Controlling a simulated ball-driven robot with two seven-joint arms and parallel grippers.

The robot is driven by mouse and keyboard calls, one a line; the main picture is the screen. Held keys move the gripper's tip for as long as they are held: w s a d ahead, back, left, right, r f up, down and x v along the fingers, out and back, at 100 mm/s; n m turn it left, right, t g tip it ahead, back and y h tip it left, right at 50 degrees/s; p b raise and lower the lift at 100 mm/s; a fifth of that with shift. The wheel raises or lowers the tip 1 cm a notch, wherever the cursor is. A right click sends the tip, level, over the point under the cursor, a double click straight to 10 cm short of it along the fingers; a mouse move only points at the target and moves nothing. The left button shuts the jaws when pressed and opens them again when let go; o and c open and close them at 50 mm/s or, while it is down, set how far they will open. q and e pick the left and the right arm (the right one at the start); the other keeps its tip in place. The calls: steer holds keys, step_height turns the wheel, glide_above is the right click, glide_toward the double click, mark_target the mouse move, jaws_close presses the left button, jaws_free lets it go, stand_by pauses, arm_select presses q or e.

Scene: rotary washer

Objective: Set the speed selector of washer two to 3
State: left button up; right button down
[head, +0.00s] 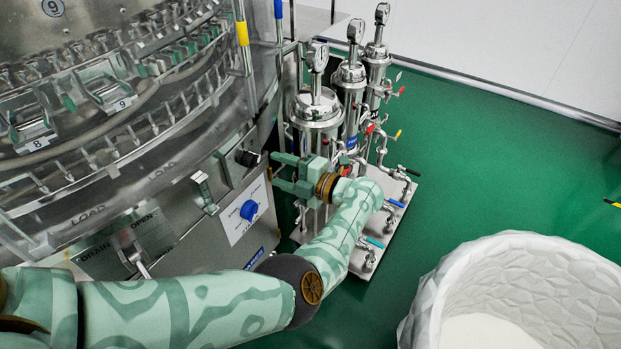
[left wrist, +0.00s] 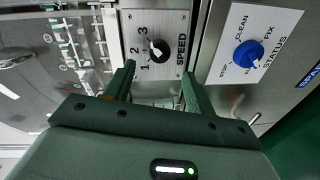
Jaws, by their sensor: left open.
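The speed selector (left wrist: 159,50) is a black knob on a grey plate marked SPEED with 1, 2 and 3, in the left wrist view. Its white mark is small, and I cannot tell surely which number it points at. In the head view the black knob (head: 247,158) sits on the washer's (head: 215,168) steel side panel. My left gripper (head: 271,171) is open and empty, its fingers pointing at the panel just right of the knob. In the left wrist view the open fingers (left wrist: 157,78) lie below the knob in the picture, apart from it. My right gripper is out of view.
A blue status knob (head: 249,210) on a white plate is beside the speed plate. Steel filter housings with gauges (head: 316,110) stand close behind my left gripper. A white faceted tub (head: 430,290) stands at lower right. Green floor (head: 480,150) is clear beyond.

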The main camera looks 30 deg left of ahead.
arm_select(q)
steer(key=d, duration=0.9)
steer(key=shift+d+r, duration=0.2)
steer(key=shift+r, duration=0.2)
steer(key=shift+s, duration=0.1)
